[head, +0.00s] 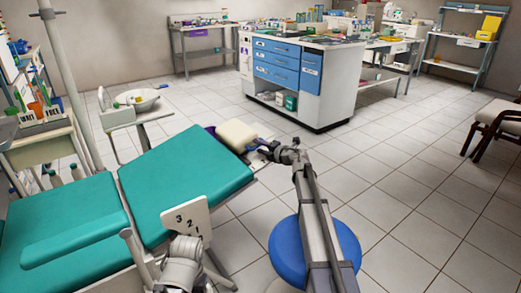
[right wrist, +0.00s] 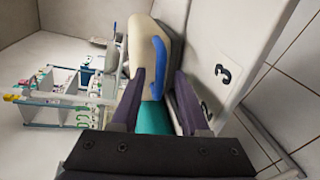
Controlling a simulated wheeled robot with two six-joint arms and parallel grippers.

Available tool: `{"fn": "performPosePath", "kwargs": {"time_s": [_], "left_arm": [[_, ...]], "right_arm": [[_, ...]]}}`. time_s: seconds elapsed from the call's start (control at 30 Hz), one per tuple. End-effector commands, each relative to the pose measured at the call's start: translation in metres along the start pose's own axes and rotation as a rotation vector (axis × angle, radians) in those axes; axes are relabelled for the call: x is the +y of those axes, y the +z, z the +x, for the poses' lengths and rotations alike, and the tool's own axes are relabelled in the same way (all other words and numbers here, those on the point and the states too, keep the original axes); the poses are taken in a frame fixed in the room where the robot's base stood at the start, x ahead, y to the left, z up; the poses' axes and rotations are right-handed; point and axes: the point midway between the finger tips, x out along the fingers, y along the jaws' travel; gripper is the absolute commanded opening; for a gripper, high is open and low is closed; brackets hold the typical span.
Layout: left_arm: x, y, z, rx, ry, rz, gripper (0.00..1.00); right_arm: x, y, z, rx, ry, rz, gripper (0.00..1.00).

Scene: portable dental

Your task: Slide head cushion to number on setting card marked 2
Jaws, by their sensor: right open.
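The cream head cushion (head: 235,135) sits at the far end of the teal dental chair (head: 190,180), with a dark purple part beside it. It also shows in the right wrist view (right wrist: 145,42), with a blue handle (right wrist: 158,68) on its side. My right gripper (head: 270,149) is beside this handle; its open fingers (right wrist: 158,80) lie on either side of the handle's lower end. No grip on it shows. A white setting card (head: 186,218) with 3, 2 and 1 stands by the chair's near side. My left gripper cannot be made out.
A blue round stool (head: 350,243) stands under my right arm. A white basin (head: 138,99) is beyond the chair at left. A cabinet with blue drawers (head: 282,70) stands farther back. The right wrist view shows a white panel marked 3 (right wrist: 228,75).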

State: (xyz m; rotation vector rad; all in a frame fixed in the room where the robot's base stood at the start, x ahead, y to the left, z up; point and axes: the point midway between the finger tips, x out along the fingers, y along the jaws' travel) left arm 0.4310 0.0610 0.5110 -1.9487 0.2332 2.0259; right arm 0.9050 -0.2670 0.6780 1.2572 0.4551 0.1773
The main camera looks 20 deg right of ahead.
Motion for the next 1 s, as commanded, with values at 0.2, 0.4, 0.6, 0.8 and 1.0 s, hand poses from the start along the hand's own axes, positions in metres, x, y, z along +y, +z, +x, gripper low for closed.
{"fn": "performPosePath", "kwargs": {"time_s": [0.2, 0.4, 0.6, 0.8, 1.0], "left_arm": [[0.0, 0.0, -0.0002, 0.0, 0.0, 0.0, 0.6], [0.0, 0.0, -0.0002, 0.0, 0.0, 0.0, 0.6], [0.0, 0.0, -0.0002, 0.0, 0.0, 0.0, 0.6], [0.0, 0.0, -0.0002, 0.0, 0.0, 0.0, 0.6], [0.0, 0.0, -0.0002, 0.0, 0.0, 0.0, 0.6]], "right_arm": [[0.0003, -0.0001, 0.0001, -0.001, 0.0, 0.0, 0.45], [0.0003, 0.0, 0.0, 0.0, 0.0, 0.001, 0.22], [0.0002, 0.0, -0.0001, 0.0, 0.0, 0.001, 0.0], [0.0002, 0.0, -0.0001, 0.0, 0.0, 0.001, 0.0], [0.0002, 0.0, -0.0001, 0.0, 0.0, 0.001, 0.0]]}}
